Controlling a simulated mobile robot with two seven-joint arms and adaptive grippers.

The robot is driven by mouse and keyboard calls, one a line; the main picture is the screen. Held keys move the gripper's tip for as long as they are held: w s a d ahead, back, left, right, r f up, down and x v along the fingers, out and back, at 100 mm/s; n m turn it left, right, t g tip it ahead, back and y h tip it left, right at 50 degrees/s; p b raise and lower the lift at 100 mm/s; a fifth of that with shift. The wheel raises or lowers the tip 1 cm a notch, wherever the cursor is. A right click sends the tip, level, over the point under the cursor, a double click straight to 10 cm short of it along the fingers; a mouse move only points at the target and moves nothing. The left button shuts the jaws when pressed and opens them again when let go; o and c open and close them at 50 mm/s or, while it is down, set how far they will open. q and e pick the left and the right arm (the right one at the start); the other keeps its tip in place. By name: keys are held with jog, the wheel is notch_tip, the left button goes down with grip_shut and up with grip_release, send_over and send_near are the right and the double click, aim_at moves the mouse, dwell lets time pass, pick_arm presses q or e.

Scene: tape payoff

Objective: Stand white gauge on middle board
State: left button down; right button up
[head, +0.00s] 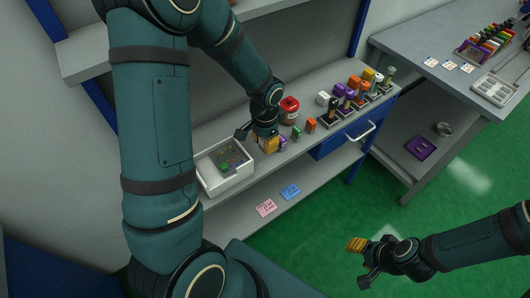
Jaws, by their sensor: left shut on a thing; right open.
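My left gripper (269,146) is low over the middle board (228,196) of the shelf unit, just right of a white bin. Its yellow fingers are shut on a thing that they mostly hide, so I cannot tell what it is. A small purple piece (283,141) shows right beside the fingers; I cannot tell whether they touch it. A white block (322,98), perhaps the white gauge, is further back on the same board, right of a red jar. My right gripper (357,244) is open and empty above the green floor.
The white bin (240,179) holds small coloured pieces. The red jar (289,109), green and orange pieces (311,125) and dark stands with coloured items (329,117) line the board. Pink (266,207) and blue cards (290,192) are below. A grey table (440,75) stands right.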

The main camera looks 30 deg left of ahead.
aim_at(265, 157)
pick_arm(q)
jog(key=shift+f+b, duration=0.5)
jog(key=shift+f, duration=1.75)
jog(key=shift+r, duration=0.1)
jog(key=shift+f, duration=0.25)
jog(key=c, duration=0.9)
grip_release()
jog(key=shift+o, duration=0.2)
jog(key=shift+r, duration=0.15)
